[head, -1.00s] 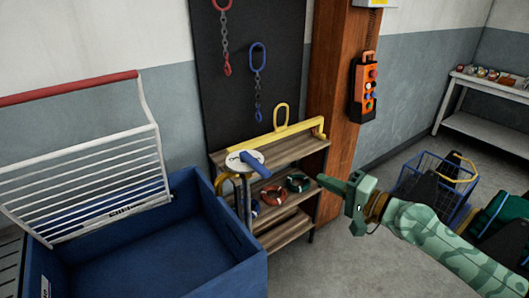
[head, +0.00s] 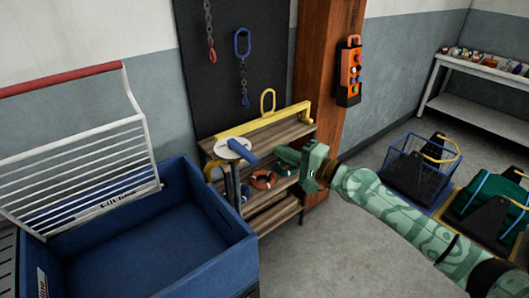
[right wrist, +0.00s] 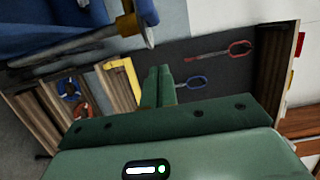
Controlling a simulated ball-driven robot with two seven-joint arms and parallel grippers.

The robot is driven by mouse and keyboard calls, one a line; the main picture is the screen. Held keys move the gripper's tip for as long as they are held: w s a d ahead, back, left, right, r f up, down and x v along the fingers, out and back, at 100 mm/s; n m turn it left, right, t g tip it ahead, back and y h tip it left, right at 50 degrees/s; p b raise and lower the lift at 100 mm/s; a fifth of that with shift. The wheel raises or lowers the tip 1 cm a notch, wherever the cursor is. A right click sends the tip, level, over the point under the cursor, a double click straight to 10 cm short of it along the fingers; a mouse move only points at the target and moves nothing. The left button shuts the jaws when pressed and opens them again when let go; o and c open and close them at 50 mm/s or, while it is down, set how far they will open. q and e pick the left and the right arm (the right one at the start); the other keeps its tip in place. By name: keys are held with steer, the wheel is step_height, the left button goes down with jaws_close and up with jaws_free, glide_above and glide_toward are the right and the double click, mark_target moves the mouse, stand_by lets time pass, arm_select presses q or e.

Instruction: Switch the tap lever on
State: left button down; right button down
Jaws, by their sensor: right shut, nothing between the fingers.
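The tap's blue lever (head: 246,155) lies across a white disc (head: 231,151) on top of the tap stand, pointing toward the lower right. My right gripper (head: 278,156) is green and shut, with nothing between its fingers. In the head view its fingertips are just right of the lever's free end, with a small gap in the picture; I cannot tell the depth between them. In the right wrist view the shut fingers (right wrist: 158,86) point up the picture, and part of the tap shows at the top left. My left gripper is not in view.
A large blue bin (head: 200,215) stands at the left below the tap. An orange pendant control (head: 350,72) hangs on the brown column.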

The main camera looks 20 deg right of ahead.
mark_target(242, 152)
steer(key=a+p, duration=0.1)
steer(key=a, duration=0.2)
steer(key=w+a+p, duration=0.1)
steer(key=a, duration=0.1)
steer(key=shift+a+p, duration=0.2)
steer(key=shift+p, duration=0.15)
steer(key=shift+s, duration=0.1)
steer(key=shift+s+a+m+h+p, duration=0.2)
steer(key=shift+m+h+p, duration=0.15)
steer(key=shift+p, duration=0.6)
steer(key=shift+a+t+h+p, duration=0.15)
steer(key=shift+t+h+p, duration=0.2)
steer(key=shift+p, duration=0.4)
